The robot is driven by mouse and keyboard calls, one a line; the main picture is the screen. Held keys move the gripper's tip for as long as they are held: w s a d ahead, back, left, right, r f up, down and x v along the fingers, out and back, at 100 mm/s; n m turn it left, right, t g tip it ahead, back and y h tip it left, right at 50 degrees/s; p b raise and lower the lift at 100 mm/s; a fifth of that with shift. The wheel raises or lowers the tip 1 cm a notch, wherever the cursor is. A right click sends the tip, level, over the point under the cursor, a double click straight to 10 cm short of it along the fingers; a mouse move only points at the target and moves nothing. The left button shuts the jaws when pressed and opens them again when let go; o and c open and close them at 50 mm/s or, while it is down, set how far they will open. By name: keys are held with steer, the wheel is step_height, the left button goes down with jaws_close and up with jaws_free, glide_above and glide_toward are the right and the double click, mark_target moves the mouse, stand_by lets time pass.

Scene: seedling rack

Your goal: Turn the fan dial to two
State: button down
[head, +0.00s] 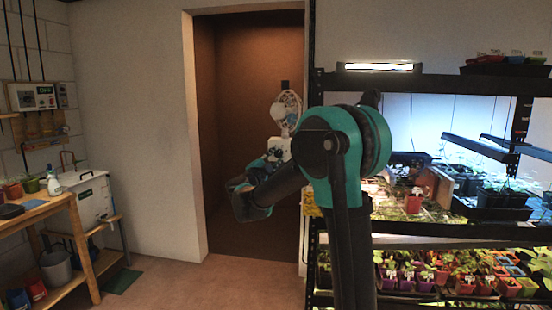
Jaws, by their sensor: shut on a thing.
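A white fan (289,106) with a round cage stands in or near the brown doorway, left of my arm's elbow. Its pale base (282,144) shows just below the cage. My gripper (275,155) is at the front of this base, small and partly hidden by my own wrist. It is shut at the spot where the fan dial would be. The dial itself is covered, so its number and pointer cannot be read.
A lit seedling rack (430,243) with several pots fills the right side. A wooden bench (45,209) with a spray bottle and a white box (90,200) stands at left. A control panel (35,96) hangs above it. The floor (180,285) between is clear.

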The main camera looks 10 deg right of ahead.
steer(key=c, duration=1.2)
jaws_free()
steer(key=shift+o, duration=0.2)
steer(key=v, duration=1.2)
